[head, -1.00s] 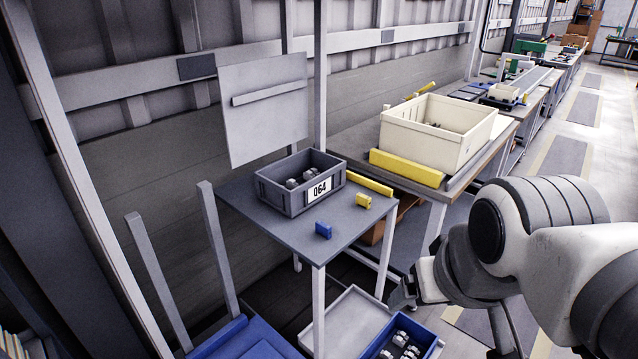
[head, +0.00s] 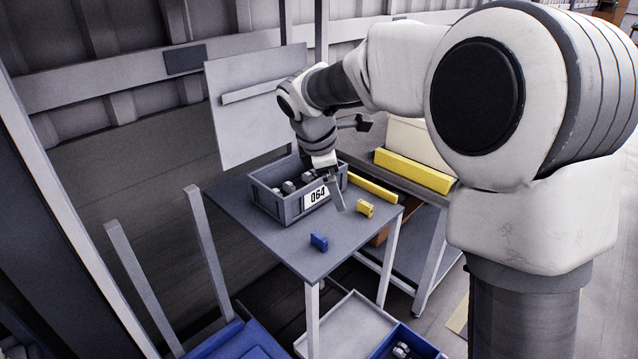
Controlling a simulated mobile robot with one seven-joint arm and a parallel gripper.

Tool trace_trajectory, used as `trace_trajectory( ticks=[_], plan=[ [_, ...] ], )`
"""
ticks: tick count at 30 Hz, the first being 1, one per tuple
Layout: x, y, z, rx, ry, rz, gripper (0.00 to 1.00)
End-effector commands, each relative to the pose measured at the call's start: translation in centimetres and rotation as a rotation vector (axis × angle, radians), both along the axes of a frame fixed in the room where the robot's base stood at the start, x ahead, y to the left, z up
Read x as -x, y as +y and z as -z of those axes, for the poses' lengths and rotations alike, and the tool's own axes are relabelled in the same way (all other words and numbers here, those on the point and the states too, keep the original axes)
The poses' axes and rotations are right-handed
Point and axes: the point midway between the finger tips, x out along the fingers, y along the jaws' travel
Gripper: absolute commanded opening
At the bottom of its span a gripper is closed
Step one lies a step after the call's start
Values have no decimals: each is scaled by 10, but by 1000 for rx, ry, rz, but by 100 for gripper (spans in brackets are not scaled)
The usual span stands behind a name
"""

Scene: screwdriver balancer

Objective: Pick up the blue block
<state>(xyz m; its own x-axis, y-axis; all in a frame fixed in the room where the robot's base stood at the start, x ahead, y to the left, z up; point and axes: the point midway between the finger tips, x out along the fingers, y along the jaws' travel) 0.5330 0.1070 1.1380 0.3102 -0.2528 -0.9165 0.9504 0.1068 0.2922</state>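The blue block (head: 319,242) lies on the grey table top (head: 285,249), near its front edge. My gripper (head: 338,200) is above the table, in front of the bin's right end, up and to the right of the blue block. It is apart from the block. The fingers are small and seen partly edge-on, so I cannot tell whether they are open or shut. Nothing shows held between them.
A grey bin (head: 282,208) labelled 064 holds several metal parts behind the blue block. A yellow block (head: 365,208) lies to the right. A yellow bar (head: 372,187) is at the table's right edge. An upright panel (head: 245,130) stands behind. Bare table surrounds the blue block.

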Motion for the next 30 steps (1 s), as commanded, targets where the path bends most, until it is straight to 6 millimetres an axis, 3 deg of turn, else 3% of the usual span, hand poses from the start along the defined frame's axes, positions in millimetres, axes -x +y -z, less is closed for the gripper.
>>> trace_trajectory(
  ticks=[6,15,23,30],
  plan=[
    [-53,42,57,107,104,-299,100],
    [-92,80,127,203,205,-592,100],
    [-102,84,153,226,229,-659,100],
    [-115,70,200,224,230,-657,100]
  ],
)
